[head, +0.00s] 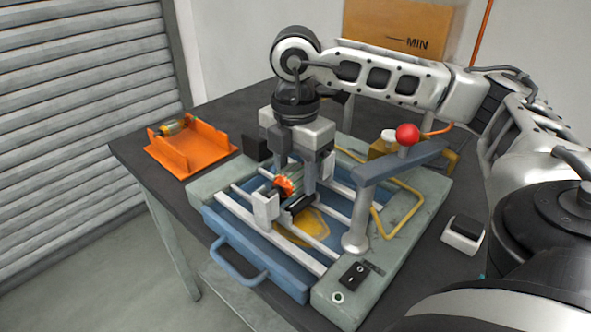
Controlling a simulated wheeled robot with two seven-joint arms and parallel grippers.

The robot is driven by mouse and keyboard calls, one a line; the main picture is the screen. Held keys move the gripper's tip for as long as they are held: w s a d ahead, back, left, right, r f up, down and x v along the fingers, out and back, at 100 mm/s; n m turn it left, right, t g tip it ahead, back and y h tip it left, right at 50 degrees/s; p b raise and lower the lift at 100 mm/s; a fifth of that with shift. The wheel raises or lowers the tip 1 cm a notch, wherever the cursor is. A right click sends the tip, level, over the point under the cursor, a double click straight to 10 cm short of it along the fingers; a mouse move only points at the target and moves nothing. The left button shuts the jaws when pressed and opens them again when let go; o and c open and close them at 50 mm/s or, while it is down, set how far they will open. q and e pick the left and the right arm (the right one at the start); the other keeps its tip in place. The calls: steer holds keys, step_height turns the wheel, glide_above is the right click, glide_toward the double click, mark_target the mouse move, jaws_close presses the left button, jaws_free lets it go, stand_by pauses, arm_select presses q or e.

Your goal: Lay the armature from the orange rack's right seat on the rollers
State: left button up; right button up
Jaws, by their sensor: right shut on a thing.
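My right gripper (298,181) points down over the machine's middle, shut on the armature (284,187). The armature shows an orange part with a little green; the rest is hidden by the fingers. It is just above or at the black rollers (299,206) and the light grey block (265,208) on the rails; I cannot tell whether it touches them. The orange rack (206,150) stands on the table at the left. Another armature (173,127) lies at its far left end; the rack's nearer, right part looks empty. My left gripper is not in view.
White rails (307,258) cross the blue tray area. A grey arm with a red ball knob (407,134) stands right of the gripper. Dark table (150,170) is bare around the rack.

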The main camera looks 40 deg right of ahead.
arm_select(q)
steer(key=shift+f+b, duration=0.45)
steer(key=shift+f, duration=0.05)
arm_select(e)
steer(key=shift+f, duration=0.5)
steer(key=o, duration=1.3)
arm_select(q)
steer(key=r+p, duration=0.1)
steer(key=p, duration=0.1)
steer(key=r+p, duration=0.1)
steer(key=p, duration=0.2)
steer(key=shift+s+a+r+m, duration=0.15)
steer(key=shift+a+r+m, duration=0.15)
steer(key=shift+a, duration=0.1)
arm_select(e)
step_height(320, 180, up, 16)
